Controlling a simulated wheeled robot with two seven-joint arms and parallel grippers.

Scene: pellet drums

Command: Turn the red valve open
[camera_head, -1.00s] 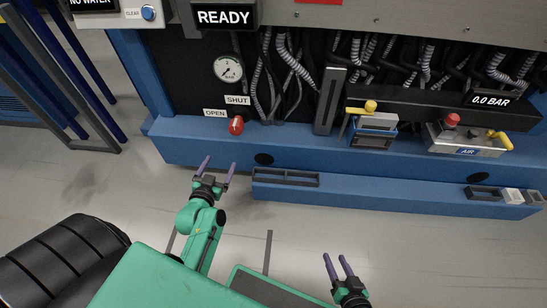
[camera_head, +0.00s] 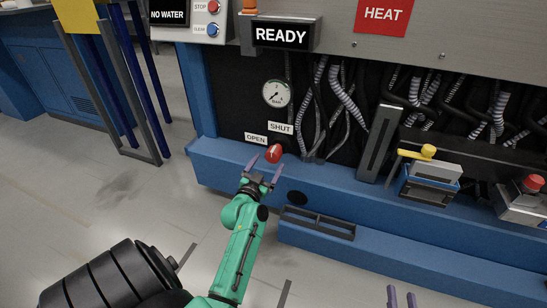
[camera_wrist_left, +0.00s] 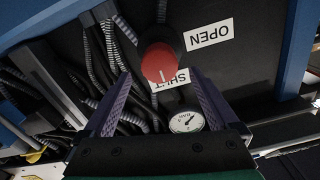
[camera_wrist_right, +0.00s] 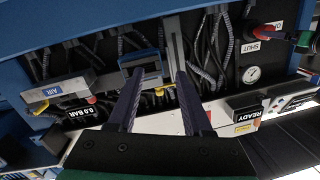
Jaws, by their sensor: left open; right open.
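The red valve (camera_head: 274,153) is a round red knob with a white mark, below the SHUT label (camera_head: 281,128) and right of the OPEN label (camera_head: 256,138). In the left wrist view the knob (camera_wrist_left: 162,64) lies ahead, between the finger lines, its white mark pointing toward the SHUT label. My left gripper (camera_head: 262,171) is open and empty, just below the knob; contact cannot be told. My right gripper (camera_head: 401,298) is open and empty at the bottom edge, away from the valve; its fingers also show in the right wrist view (camera_wrist_right: 157,95).
A pressure gauge (camera_head: 276,94) sits above the valve. Hoses (camera_head: 345,95) hang to its right. A blue ledge (camera_head: 225,168) runs below the panel, with a dark tray (camera_head: 317,223) lower down. A yellow-handled unit (camera_head: 430,178) stands right.

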